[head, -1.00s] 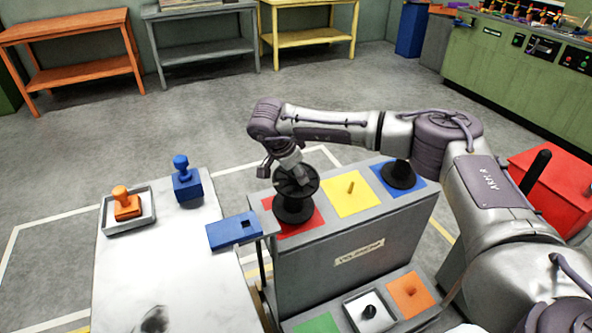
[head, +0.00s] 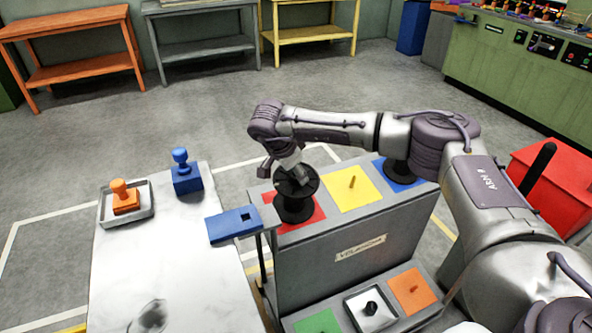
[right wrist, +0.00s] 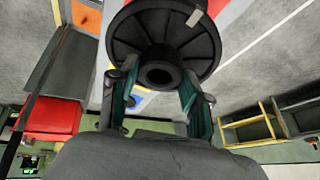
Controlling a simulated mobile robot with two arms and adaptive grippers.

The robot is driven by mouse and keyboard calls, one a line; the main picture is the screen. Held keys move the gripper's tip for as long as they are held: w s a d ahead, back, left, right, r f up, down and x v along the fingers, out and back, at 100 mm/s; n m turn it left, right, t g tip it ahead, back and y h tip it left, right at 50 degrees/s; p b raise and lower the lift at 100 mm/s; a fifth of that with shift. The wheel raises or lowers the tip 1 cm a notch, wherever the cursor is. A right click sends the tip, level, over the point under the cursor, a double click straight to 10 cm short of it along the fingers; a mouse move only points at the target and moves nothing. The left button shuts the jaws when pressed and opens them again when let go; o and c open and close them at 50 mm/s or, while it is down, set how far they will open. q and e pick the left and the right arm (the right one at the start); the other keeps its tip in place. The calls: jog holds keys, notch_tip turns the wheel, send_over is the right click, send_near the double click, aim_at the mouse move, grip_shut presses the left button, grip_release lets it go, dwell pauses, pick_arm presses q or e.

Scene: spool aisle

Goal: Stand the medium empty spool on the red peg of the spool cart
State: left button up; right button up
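A black spool (head: 296,206) stands upright over the red square (head: 318,213) at the left end of the spool cart's top (head: 400,222). The red peg is hidden by the spool. My right gripper (head: 291,176) reaches down onto the spool's upper flange. In the right wrist view, the fingers of my right gripper (right wrist: 160,90) sit close on both sides of the central collar of the spool (right wrist: 130,40) and look shut on it. I cannot tell if the lower flange rests fully on the cart. My left gripper is out of view.
A yellow square with a bare peg (head: 352,183) is beside the red one. A black spool (head: 398,172) stands on the blue square. The lower shelf has green, white and orange squares (head: 412,290). A blue plate (head: 234,225) and white table (head: 180,255) lie left.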

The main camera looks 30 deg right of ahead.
jog(key=o, duration=0.4)
jog(key=shift+o, duration=0.2)
jog(key=shift+r, duration=0.15)
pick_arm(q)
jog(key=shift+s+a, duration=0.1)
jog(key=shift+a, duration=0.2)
pick_arm(e)
jog(key=v, duration=0.7)
jog(key=shift+a+r, duration=0.2)
jog(key=shift+r, duration=0.15)
jog(key=shift+s, duration=0.15)
